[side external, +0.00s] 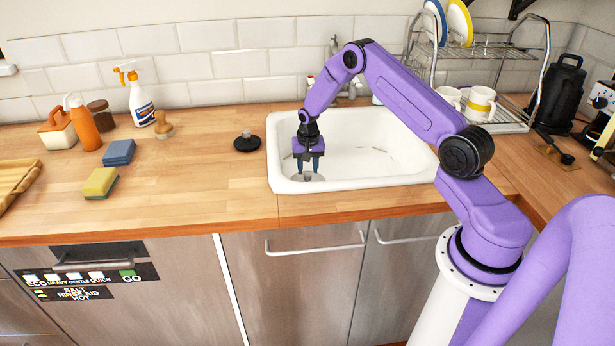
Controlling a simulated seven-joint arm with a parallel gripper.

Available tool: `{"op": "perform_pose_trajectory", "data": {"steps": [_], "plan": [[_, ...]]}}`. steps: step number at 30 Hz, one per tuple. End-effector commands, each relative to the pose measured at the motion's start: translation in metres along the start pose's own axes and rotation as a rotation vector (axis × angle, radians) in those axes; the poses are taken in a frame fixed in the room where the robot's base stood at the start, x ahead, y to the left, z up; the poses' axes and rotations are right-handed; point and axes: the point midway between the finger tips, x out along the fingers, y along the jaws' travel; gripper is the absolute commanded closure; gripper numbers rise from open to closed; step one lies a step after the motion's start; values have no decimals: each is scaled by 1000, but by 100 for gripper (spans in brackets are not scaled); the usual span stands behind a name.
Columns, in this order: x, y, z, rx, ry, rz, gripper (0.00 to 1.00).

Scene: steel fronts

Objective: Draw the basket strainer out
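The white sink (385,152) is set into the wooden worktop. My gripper (309,170) points down inside it, near its left front. A round greyish metal piece (309,178) shows at the sink bottom under the fingertips; it looks like the drain with the basket strainer, but it is small and partly hidden by my fingers. The two fingers stand apart with a gap between them. I cannot see whether a strainer knob is between them or whether they touch it.
A black round plug (247,142) lies on the worktop left of the sink. The tap (334,75) stands behind my arm. A dish rack (490,85) with plates and mugs is at the right. Sponges (101,182) and bottles (141,102) stand farther left.

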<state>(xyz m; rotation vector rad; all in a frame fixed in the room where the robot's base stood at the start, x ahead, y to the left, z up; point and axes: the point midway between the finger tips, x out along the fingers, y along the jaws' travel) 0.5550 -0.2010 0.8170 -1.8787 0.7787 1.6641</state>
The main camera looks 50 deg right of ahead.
Motion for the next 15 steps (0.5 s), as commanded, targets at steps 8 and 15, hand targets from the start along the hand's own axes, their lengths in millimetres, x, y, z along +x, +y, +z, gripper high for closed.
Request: {"op": "perform_pose_trajectory", "data": {"steps": [8,15], "plan": [[36,0,0,0,-1,0,60],[46,0,0,-1,1,0,60]]}}
